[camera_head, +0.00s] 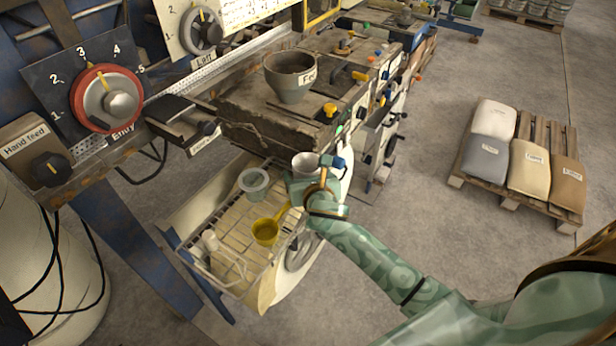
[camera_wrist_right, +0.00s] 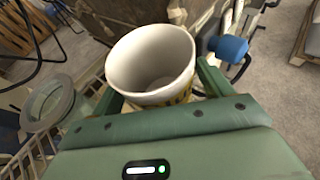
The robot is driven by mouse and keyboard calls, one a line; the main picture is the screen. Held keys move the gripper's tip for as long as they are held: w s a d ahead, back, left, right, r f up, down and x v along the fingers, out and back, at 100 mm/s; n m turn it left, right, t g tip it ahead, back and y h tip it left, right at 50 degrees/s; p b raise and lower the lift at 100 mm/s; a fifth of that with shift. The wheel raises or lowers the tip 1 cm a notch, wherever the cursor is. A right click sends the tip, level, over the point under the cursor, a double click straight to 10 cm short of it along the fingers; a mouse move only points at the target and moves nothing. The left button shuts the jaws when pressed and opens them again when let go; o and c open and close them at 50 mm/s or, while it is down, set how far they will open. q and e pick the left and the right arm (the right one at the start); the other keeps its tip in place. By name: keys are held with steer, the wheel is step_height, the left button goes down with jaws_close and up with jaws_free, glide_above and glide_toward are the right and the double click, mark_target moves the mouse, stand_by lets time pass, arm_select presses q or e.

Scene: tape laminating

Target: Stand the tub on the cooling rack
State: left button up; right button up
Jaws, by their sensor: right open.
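The tub (camera_head: 305,165) is a small white, open-topped cup by the rear right corner of the cooling rack (camera_head: 208,262), a wire tray below the machine. In the right wrist view the tub (camera_wrist_right: 152,62) is empty inside, slightly tilted in the picture, with a yellow patterned band low on its side. My right gripper (camera_head: 304,180) is open. Its green fingers (camera_wrist_right: 160,92) lie on either side of the tub. What bears the tub's base is hidden by the gripper. My left gripper is not in view.
A blue knob (camera_wrist_right: 231,48) is close right of the tub. A grey hopper (camera_head: 290,82) stands on the machine above.

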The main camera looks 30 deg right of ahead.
steer(key=p+v, duration=0.3)
steer(key=v, duration=0.9)
steer(key=shift+r, duration=0.2)
steer(key=shift+d, duration=0.1)
